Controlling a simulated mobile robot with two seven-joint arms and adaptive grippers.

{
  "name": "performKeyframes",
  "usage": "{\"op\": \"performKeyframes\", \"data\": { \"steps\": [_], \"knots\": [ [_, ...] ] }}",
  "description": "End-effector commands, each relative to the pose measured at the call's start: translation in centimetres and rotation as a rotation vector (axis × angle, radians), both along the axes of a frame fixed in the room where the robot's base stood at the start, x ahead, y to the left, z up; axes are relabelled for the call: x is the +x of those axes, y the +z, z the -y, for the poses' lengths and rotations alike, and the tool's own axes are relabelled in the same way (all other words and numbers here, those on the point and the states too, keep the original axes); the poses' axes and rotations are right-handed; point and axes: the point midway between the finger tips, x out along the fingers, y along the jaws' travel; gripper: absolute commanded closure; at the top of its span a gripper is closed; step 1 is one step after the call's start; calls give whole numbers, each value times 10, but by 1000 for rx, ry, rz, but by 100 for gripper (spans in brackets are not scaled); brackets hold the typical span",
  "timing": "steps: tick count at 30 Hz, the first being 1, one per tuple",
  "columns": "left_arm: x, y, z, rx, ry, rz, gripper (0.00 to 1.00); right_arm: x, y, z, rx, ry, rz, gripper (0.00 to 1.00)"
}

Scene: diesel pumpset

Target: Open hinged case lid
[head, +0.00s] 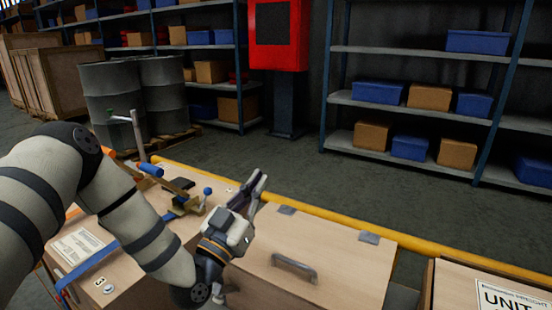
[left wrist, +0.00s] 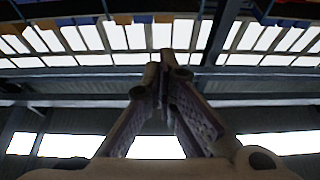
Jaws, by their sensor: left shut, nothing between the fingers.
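The hinged case (head: 318,262) is a light wooden box at the lower middle of the head view. Its lid lies flat and looks shut. A grey handle (head: 294,268) is on the lid, and two grey hinges (head: 369,238) sit along the far edge. My left gripper (head: 260,184) is shut and empty. It is above the case's left side, apart from the handle, with its fingers pointing up and away. In the left wrist view the closed fingers (left wrist: 167,68) show against windows and roof beams; the case is not in that view. My right gripper is not in view.
A wooden bench with a blue-handled lever (head: 151,169) and brass fittings stands left of the case, partly behind my arm. A yellow rail (head: 335,215) runs behind the case. A box marked UNIT (head: 495,290) is at right. Drums (head: 112,105) and shelves (head: 420,110) stand farther back.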

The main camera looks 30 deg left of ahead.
Motion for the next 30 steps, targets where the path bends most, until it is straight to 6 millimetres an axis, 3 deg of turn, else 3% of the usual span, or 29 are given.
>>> {"op": "performKeyframes", "data": {
  "steps": [6, 12, 30],
  "knots": [
    [42, 19, 1, 1, 0, 2, 100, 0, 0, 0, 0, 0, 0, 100],
    [64, 28, 2, -1, 1, 0, 100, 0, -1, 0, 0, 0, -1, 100],
    [68, 30, 2, 0, 0, -1, 100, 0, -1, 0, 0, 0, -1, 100]
  ]
}}
